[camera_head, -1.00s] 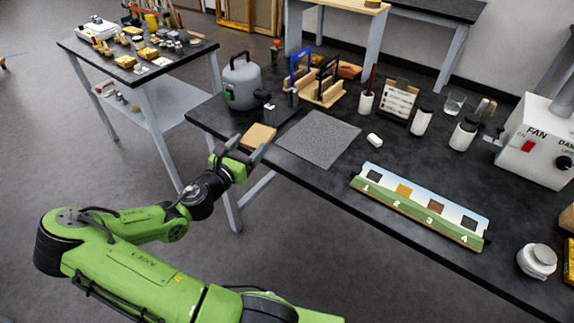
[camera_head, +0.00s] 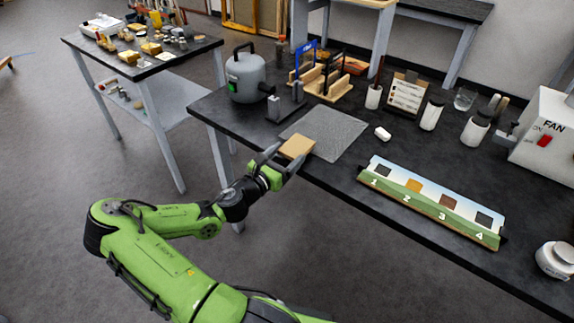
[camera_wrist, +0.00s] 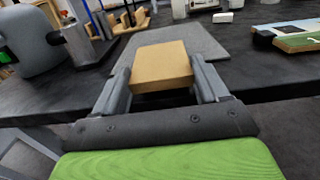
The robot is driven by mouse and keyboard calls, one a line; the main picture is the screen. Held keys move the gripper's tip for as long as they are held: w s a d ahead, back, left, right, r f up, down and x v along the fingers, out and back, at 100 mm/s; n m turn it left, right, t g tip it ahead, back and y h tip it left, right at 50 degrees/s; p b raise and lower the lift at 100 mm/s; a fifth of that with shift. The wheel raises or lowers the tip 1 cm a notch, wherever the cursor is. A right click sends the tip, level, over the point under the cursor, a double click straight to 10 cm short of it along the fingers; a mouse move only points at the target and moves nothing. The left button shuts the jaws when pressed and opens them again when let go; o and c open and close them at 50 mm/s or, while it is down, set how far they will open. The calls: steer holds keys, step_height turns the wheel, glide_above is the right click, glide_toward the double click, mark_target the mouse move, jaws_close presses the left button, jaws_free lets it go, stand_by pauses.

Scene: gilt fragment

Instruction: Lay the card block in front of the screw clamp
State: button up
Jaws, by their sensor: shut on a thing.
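The card block, a flat tan slab (camera_head: 297,147), is held level between the fingers of my gripper (camera_head: 284,158). In the wrist view the block (camera_wrist: 162,66) sits between both fingers (camera_wrist: 163,84), its far end over the grey mat. In the head view it overlaps the mat's near left edge; its exact height is unclear. A blue-framed tool (camera_head: 297,62) stands in a wooden rack behind the mat, and a dark grey upright piece (camera_head: 274,108) stands left of the mat. I cannot tell for certain which is the screw clamp.
The grey mat (camera_head: 335,128) is otherwise bare. A grey pot (camera_head: 246,78) stands at the table's left. The wooden rack (camera_head: 327,92) is behind the mat.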

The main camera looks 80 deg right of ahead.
steer(key=shift+f, duration=0.55)
steer(key=shift+f, duration=0.15)
steer(key=o, duration=1.1)
steer(key=shift+c, duration=0.2)
